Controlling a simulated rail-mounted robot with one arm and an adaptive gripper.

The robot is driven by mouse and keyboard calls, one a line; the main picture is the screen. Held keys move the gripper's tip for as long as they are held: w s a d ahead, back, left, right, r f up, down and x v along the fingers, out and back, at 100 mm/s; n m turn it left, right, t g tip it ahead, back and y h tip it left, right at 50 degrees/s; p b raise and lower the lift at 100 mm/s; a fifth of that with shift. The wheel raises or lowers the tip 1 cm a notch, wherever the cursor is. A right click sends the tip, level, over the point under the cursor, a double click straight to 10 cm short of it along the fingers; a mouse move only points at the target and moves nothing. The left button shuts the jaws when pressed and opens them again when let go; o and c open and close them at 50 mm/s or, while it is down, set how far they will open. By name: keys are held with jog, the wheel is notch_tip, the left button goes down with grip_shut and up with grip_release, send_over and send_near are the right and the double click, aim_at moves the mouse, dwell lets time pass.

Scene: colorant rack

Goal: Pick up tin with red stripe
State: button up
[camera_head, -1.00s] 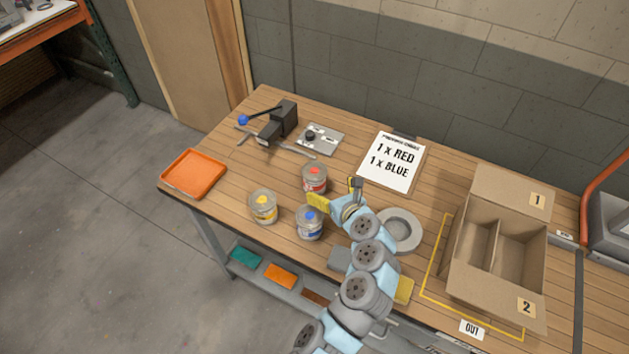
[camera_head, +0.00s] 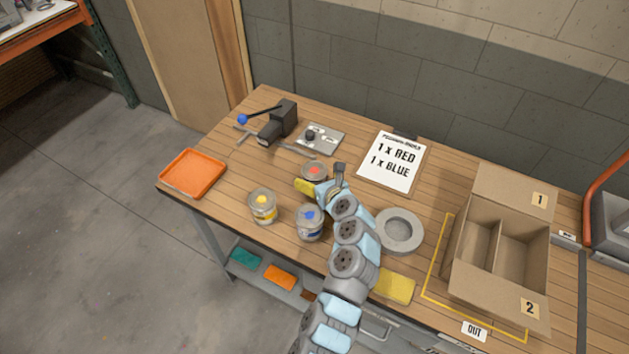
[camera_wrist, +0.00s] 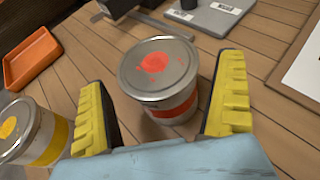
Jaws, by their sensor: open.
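The tin with the red stripe (camera_wrist: 160,72) stands upright in the wrist view, with a red blotch on its grey lid. It sits between and just beyond the yellow-padded fingers of my gripper (camera_wrist: 163,118), which are spread apart. I see bare table between the tin and the right finger. In the head view the red tin's lid (camera_head: 314,170) shows, and my gripper hides most of its body. The tin with a yellow stripe (camera_head: 263,206) stands to its left, and the tin with a blue stripe (camera_head: 309,223) stands in front, close to my arm.
An orange tray (camera_head: 193,173) lies at the table's left edge. A black lever device (camera_head: 279,123) and a grey plate (camera_head: 319,139) are behind. A sign (camera_head: 392,162), a grey ring (camera_head: 399,231), a yellow pad (camera_head: 395,286) and an open cardboard box (camera_head: 500,250) are to the right.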

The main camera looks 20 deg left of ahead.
jog(key=shift+x, duration=1.1)
jog(key=c, duration=1.2)
jog(key=shift+r, duration=0.15)
